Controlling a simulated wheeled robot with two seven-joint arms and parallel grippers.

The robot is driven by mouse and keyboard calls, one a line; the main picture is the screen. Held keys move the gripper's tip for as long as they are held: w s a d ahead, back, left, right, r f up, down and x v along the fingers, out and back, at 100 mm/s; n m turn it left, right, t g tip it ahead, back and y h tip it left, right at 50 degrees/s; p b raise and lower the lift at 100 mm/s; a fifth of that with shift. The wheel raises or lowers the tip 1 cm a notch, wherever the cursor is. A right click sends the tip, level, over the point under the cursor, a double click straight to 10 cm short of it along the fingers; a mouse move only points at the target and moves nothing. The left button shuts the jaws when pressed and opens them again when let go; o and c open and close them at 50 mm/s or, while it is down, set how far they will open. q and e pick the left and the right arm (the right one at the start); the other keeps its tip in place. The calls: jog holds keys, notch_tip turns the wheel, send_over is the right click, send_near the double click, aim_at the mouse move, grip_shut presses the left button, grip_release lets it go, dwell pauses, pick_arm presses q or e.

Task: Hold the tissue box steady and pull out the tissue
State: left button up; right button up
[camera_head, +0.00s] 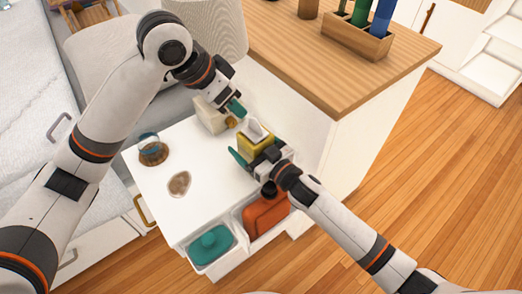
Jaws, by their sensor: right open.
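The yellow tissue box (257,147) stands near the right edge of the white nightstand top. A white tissue (256,131) sticks up out of its top. My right gripper (254,157) is open at the near side of the box. One teal finger shows left of the box; the other finger is mostly hidden, and I cannot tell whether either touches the box. My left gripper (236,109) is above and behind the box, apart from the tissue. One teal finger shows clearly, so its opening cannot be read.
A cream box-like object (208,117) stands behind my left gripper. A glass-topped round item (152,150) and a brown flat item (179,184) lie on the nightstand top (205,165). Open drawer compartments hold teal (211,244) and orange-red (265,215) items. A wooden counter (340,75) rises at right.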

jog(key=shift+w+a, duration=0.15)
jog(key=c, duration=1.1)
jog(key=shift+c, duration=0.2)
pick_arm(q)
jog(key=shift+c, duration=0.5)
jog(key=shift+d, duration=0.1)
